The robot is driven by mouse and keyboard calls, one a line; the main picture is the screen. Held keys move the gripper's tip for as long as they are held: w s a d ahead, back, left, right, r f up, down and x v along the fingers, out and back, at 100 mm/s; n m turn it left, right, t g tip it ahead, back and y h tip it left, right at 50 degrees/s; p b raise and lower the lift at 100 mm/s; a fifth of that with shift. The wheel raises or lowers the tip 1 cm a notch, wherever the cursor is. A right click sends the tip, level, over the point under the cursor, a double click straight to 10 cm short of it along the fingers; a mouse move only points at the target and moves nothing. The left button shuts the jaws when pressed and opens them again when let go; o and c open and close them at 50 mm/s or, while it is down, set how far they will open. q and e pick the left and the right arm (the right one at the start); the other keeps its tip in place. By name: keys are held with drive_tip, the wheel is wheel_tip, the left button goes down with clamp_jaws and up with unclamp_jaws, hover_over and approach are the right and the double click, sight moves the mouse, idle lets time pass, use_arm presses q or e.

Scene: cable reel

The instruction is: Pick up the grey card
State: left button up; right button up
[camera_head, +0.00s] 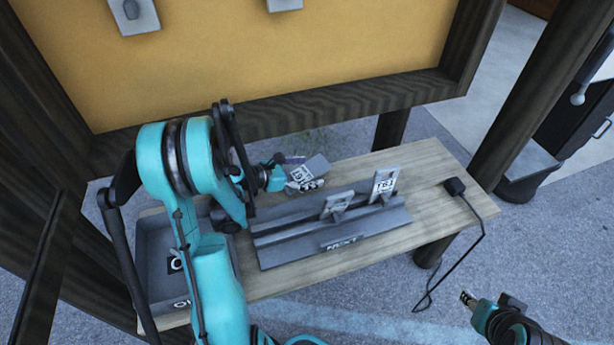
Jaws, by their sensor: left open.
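A grey card (318,165) lies on the wooden table (437,170) behind the rack, near its back edge. My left gripper (297,176) reaches over the table from the left, open, with its fingertips at the near-left side of this card. The fingers and a white, dark-marked patch overlap there, so I cannot tell whether they touch the card. Two light grey cards with printed marks stand in the slotted grey rack (285,244): one near the middle (337,205), one near the right end (383,184). My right gripper (468,300) is at the lower right, off the table, small and unclear.
A grey bin (152,262) with dark labels stands at the table's left end, partly hidden by my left arm. A black plug (454,186) with a cable hanging off the table lies at the right end. A dark-framed yellow board (270,60) rises behind the table.

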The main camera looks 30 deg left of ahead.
sight(324, 162)
use_arm(q)
drive_tip(key=shift+w+d+f, duration=0.1)
drive_tip(key=shift+w, duration=0.1)
drive_tip(key=c, duration=1.4)
drive_tip(key=shift+r+p, duration=0.45)
drive_tip(key=shift+r, duration=0.2)
drive_tip(key=r, duration=0.1)
drive_tip(key=r+p, duration=0.1)
drive_tip(key=shift+w+d+r, duration=0.2)
drive_tip(key=shift+d+r, duration=0.1)
drive_tip(key=w+d+p, duration=0.1)
drive_tip(key=w+d, duration=0.2)
drive_tip(key=w, duration=0.1)
drive_tip(key=w+d+p, duration=0.1)
drive_tip(key=w+d, duration=0.3)
drive_tip(key=w, duration=0.1)
drive_tip(key=w+d+p, duration=0.1)
drive_tip(key=w+d, duration=0.3)
drive_tip(key=shift+w+f+p, duration=0.15)
drive_tip(key=shift+p, duration=0.15)
